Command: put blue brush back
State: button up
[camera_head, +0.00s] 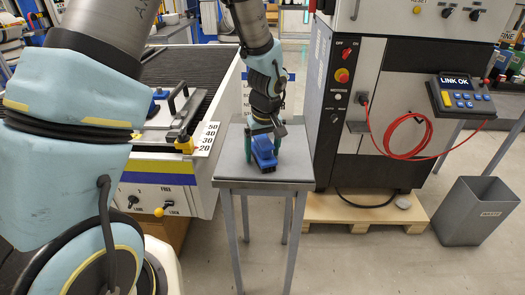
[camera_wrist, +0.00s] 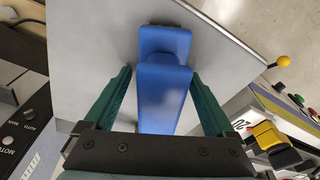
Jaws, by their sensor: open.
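The blue brush (camera_head: 264,152) lies on a small grey side table (camera_head: 225,168) in the head view. Its blue body also shows in the wrist view (camera_wrist: 163,85), between the fingers. My gripper (camera_head: 263,152) points down over the brush. In the wrist view its two green fingers (camera_wrist: 162,92) are open, one on each side of the brush, with visible gaps to it. A fixture tray (camera_head: 155,118) with a handle and blue pieces rests on the machine bed at the left.
The dark machine bed (camera_head: 192,62) with a numbered scale and yellow block (camera_head: 184,145) stands left of the table. A grey cabinet (camera_head: 345,130) with a red cable stands close on the right. A waste bin (camera_head: 476,212) is at far right. Open floor lies in front.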

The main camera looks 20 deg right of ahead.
jog(key=r, duration=0.4)
jog(key=s+r+b, duration=0.1)
jog(key=r, duration=0.7)
jog(key=shift+s+b, duration=0.4)
jog(key=s+a+f, duration=0.1)
jog(key=a, duration=1.4)
jog(key=s+a+f, duration=0.1)
jog(key=a, duration=1.4)
jog(key=shift+s+f+m, duration=0.25)
jog(key=shift+f+m, duration=0.05)
jog(key=shift+m, duration=0.1)
jog(key=shift+o, duration=0.3)
jog(key=shift+a, duration=0.1)
jog(key=shift+o, duration=0.5)
